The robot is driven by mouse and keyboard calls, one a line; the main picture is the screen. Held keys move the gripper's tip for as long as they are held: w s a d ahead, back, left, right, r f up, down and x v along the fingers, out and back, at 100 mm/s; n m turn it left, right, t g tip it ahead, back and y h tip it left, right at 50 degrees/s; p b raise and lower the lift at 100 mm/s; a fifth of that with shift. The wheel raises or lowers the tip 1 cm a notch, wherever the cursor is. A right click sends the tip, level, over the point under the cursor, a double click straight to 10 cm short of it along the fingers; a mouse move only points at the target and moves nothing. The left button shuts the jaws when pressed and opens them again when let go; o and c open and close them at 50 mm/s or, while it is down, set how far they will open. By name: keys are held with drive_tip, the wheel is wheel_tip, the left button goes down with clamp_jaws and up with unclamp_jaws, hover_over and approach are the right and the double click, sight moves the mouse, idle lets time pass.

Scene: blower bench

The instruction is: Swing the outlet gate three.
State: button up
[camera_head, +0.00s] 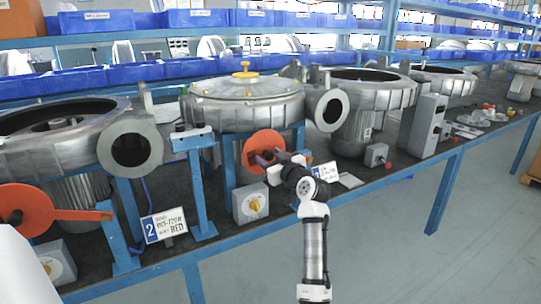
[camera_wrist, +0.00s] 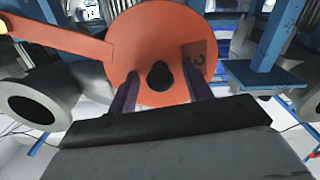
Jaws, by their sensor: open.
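An orange round gate plate (camera_head: 263,146) stands in front of the silver blower with the clear lid (camera_head: 243,105).
Below the plate sits a grey box with a yellow knob (camera_head: 250,203). A blue post (camera_head: 196,185) stands left of it, beside the sign numbered 2 (camera_head: 164,224). Another orange gate (camera_head: 22,208) is at the far left.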

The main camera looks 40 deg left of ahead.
drive_tip(key=shift+a, duration=0.1)
clamp_jaws()
idle(0.3)
drive_tip(key=shift+r, duration=0.1)
